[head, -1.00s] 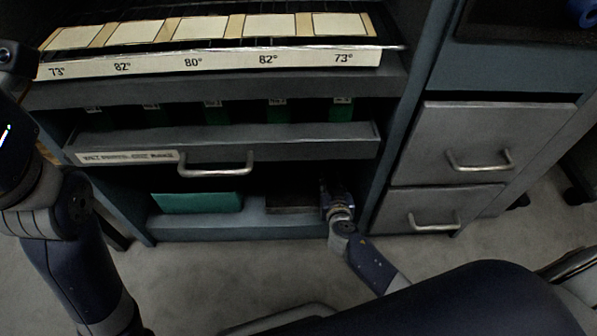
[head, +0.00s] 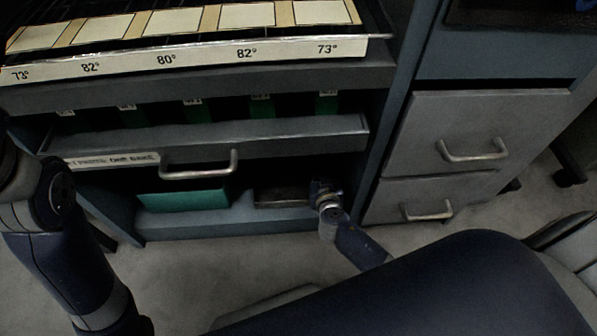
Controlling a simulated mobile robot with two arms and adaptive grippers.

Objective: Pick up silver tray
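A dark, flat, tray-like object (head: 281,197) lies on the low shelf of the cabinet, right of a green block. It looks grey-brown in the shade, and I cannot be sure that it is the silver tray. My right gripper (head: 318,190) is at its right end, inside the low shelf opening. Its fingers are small and dark, so I cannot tell whether they are open or touch the object. My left arm comes in at the left edge. Its gripper is outside the picture.
The green block (head: 183,200) stands on the low shelf (head: 200,223). Above it is a drawer with a metal handle (head: 199,170). Grey drawers (head: 470,130) stand to the right. A sloped rack with numbered labels (head: 180,59) is at the top.

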